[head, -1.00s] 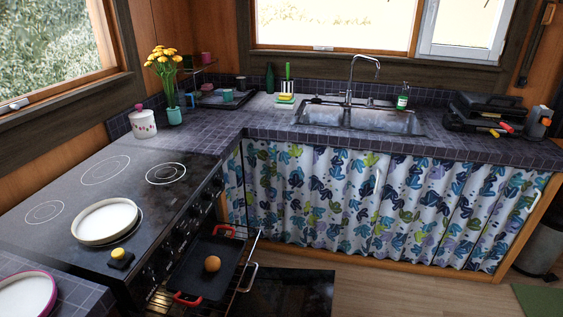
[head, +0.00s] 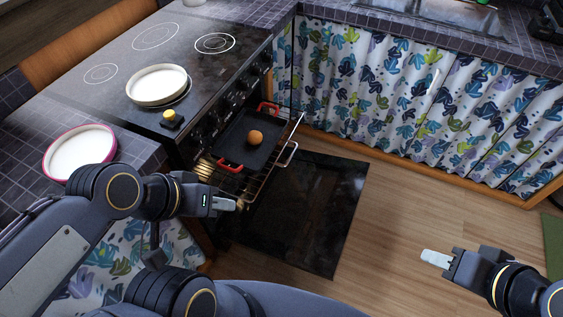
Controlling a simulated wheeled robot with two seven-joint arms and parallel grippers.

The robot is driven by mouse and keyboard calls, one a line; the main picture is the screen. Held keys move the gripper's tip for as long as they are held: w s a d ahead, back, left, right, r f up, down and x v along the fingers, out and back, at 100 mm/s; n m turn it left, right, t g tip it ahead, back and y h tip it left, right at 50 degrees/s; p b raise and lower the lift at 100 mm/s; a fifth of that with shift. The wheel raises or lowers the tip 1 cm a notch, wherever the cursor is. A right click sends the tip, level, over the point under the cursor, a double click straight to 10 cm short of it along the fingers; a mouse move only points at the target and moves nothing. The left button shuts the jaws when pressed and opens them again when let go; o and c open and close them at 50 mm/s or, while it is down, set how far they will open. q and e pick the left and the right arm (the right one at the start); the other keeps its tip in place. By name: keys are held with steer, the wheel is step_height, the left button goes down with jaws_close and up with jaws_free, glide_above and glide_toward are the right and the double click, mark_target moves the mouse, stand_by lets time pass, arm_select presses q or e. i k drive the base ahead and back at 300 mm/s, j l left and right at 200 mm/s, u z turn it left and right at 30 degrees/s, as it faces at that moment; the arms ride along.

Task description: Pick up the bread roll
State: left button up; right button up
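The bread roll (head: 255,137) is small, round and orange-brown. It lies in a black baking tray (head: 237,153) with red handles, on the pulled-out oven rack (head: 221,178). My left gripper (head: 237,206) is in front of the rack, nearer to me than the roll and apart from it. I cannot tell whether its fingers are apart. My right gripper (head: 428,257) is over the wooden floor at the lower right, far from the roll. Its fingers overlap in this view, so its opening is unclear. Nothing shows held in either gripper.
The open oven door (head: 310,210) lies low in front of the cabinet. The stove top (head: 198,83) holds a white pan (head: 157,86) and a yellow-topped item (head: 170,119). A pink-rimmed plate (head: 79,152) sits on the left counter. The floor (head: 400,190) at right is clear.

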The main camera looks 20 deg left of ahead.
mark_target(255, 137)
steer(key=u, duration=0.45)
steer(key=i+u, duration=0.15)
steer(key=u, duration=0.7)
steer(key=i+l+u, duration=0.1)
steer(key=u, duration=0.8)
steer(key=i+l, duration=0.05)
steer(key=l, duration=0.05)
